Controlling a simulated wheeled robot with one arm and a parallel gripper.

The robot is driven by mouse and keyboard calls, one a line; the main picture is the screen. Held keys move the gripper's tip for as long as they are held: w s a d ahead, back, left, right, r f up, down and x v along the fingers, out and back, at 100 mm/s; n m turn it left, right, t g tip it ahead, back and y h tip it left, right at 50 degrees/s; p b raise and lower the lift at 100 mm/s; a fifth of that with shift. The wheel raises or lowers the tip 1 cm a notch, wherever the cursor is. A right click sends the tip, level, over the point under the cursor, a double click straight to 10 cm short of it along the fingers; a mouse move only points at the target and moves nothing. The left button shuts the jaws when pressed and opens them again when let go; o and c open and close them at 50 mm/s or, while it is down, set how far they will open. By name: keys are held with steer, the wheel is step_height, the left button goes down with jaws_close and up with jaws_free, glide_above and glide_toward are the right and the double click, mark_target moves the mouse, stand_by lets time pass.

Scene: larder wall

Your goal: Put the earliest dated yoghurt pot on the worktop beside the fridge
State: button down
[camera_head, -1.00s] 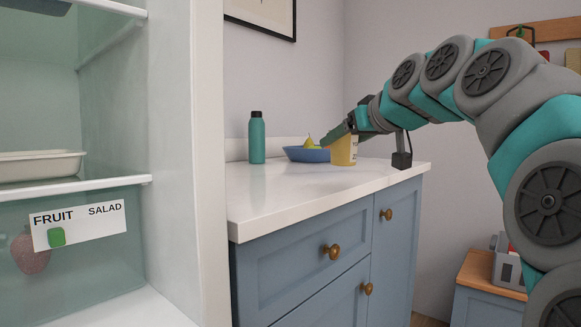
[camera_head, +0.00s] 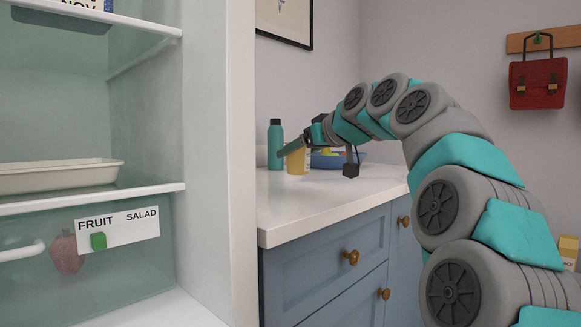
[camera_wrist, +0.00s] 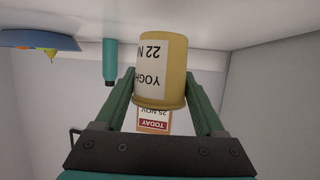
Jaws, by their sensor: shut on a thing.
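My gripper (camera_head: 292,149) is shut on a yellow yoghurt pot (camera_head: 298,161), with a finger on each side. In the wrist view the pot (camera_wrist: 165,72) appears upside down, its white label reading "YOGH" and "22 N", the rest cut off. The pot is at the pale worktop (camera_head: 325,200), between the bottle and the bowl; I cannot tell whether its base touches the surface. The open fridge (camera_head: 240,200) stands at the left. Another item with a "NOV" label (camera_head: 85,4) is partly visible on its upper shelf.
A teal bottle (camera_head: 276,146) stands close left of the pot. A blue bowl of fruit (camera_head: 345,161) is to its right. The front of the worktop is clear. A white tray (camera_head: 60,177) sits on a fridge shelf. A "TODAY 25 NOV" sign (camera_wrist: 154,121) shows behind the pot.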

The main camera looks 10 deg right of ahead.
steer(key=w, duration=0.5)
steer(key=w+p, duration=0.1)
steer(key=w, duration=0.1)
steer(key=shift+w+a+f, duration=0.25)
steer(key=shift+f, duration=0.1)
steer(key=shift+f+b, duration=0.6)
steer(key=shift+f, duration=1.1)
steer(key=shift+f, duration=0.2)
jaws_free()
steer(key=shift+r, duration=0.1)
steer(key=shift+r, duration=0.2)
steer(key=v, duration=1.2)
steer(key=shift+f, duration=0.1)
